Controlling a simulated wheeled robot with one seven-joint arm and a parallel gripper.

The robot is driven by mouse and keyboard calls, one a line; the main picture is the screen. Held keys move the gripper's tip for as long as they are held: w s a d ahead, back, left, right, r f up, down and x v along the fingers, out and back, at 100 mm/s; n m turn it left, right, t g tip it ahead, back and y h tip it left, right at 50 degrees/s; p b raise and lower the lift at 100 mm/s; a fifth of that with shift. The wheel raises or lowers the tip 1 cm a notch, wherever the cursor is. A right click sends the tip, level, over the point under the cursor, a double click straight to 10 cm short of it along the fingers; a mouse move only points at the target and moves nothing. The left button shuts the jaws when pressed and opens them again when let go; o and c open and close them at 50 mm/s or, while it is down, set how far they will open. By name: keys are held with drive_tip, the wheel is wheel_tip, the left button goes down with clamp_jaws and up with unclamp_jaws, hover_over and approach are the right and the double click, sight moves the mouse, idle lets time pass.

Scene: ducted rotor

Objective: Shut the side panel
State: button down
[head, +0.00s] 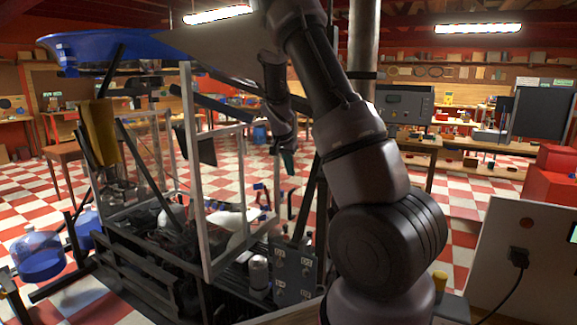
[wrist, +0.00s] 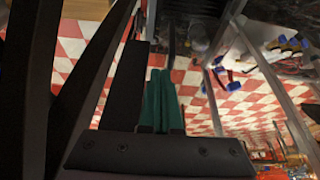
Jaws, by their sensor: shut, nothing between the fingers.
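A pale grey rectangular frame (head: 189,160), which looks like the side panel, stands upright on the near side of the dark machine (head: 150,265). I cannot tell from the head view how far it stands open. Pale bars that look like the same frame (wrist: 278,88) cross the right of the wrist view. My gripper (head: 288,162) hangs fingers down, right of the frame and apparently apart from it. Its green fingers (wrist: 160,74) are together and empty in the wrist view. My arm hides part of the machine's right side.
Dark struts (wrist: 85,75) run close by the fingers at the left of the wrist view. A blue ducted part (head: 110,45) overhangs the machine. A grey box with a plug (head: 520,257) stands at right. Checkered floor (head: 470,180) is open behind.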

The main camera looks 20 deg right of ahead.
sight(298, 178)
drive_tip(key=w+d+f, duration=0.1)
drive_tip(key=f, duration=0.1)
drive_tip(key=w+d+f, duration=0.1)
drive_tip(key=d+f, duration=0.1)
drive_tip(key=f, duration=0.1)
drive_tip(key=shift+w+d+f, duration=0.3)
drive_tip(key=shift+w+d, duration=0.05)
drive_tip(key=shift+w, duration=0.05)
drive_tip(key=shift+w+d, duration=0.55)
drive_tip(key=shift+d, duration=0.15)
